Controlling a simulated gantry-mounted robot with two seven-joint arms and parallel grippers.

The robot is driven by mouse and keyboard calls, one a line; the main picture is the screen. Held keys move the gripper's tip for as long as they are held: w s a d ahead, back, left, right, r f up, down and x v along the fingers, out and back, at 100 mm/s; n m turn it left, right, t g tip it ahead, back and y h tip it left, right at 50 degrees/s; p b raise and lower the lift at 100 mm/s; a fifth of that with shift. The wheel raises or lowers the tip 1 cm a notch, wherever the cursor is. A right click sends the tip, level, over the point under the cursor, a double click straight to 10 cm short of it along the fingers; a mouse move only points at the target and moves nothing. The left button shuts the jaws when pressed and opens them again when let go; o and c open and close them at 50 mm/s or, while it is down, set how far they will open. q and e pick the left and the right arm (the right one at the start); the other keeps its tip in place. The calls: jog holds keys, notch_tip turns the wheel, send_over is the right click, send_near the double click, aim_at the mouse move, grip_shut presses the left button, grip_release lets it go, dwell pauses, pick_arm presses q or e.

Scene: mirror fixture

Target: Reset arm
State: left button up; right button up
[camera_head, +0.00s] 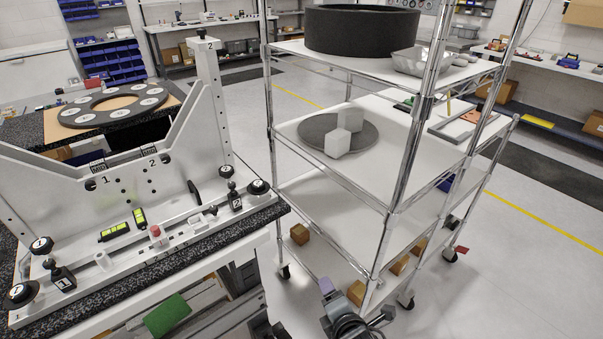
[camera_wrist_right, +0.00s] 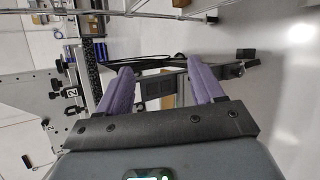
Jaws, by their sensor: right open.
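My right gripper (camera_wrist_right: 160,68) has two purple fingers spread well apart in the right wrist view, with nothing between them. In the head view, part of my right gripper (camera_head: 328,288) shows at the bottom centre, low in front of the wire cart. My left gripper is not in view. The white mirror fixture (camera_head: 130,180) stands on a dark speckled bench at the left of the head view, with numbered black knobs. It also shows at the left edge of the right wrist view (camera_wrist_right: 35,110). The right gripper is apart from it.
A wire cart (camera_head: 395,170) stands close ahead, with a black ring (camera_head: 360,30) on top and white cubes (camera_head: 338,142) on a grey disc (camera_head: 318,130) on a middle shelf. Brown blocks (camera_head: 300,234) lie on its lowest shelf. Open floor (camera_head: 510,270) lies at the right.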

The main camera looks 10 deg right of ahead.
jog(key=s+d+f+m+g+p, duration=0.1)
jog(key=s+f+m+g+p, duration=0.4)
jog(key=s, duration=1)
jog(key=s+d+m+g, duration=0.3)
jog(key=s+d+m, duration=0.7)
jog(key=m, duration=0.6)
notch_tip(320, 180, up, 38)
jog(key=s+a+p, duration=0.1)
jog(key=p, duration=3.6)
jog(key=shift+s+h+p, duration=0.15)
jog(key=shift+h+p, duration=0.15)
jog(key=shift+h, duration=0.1)
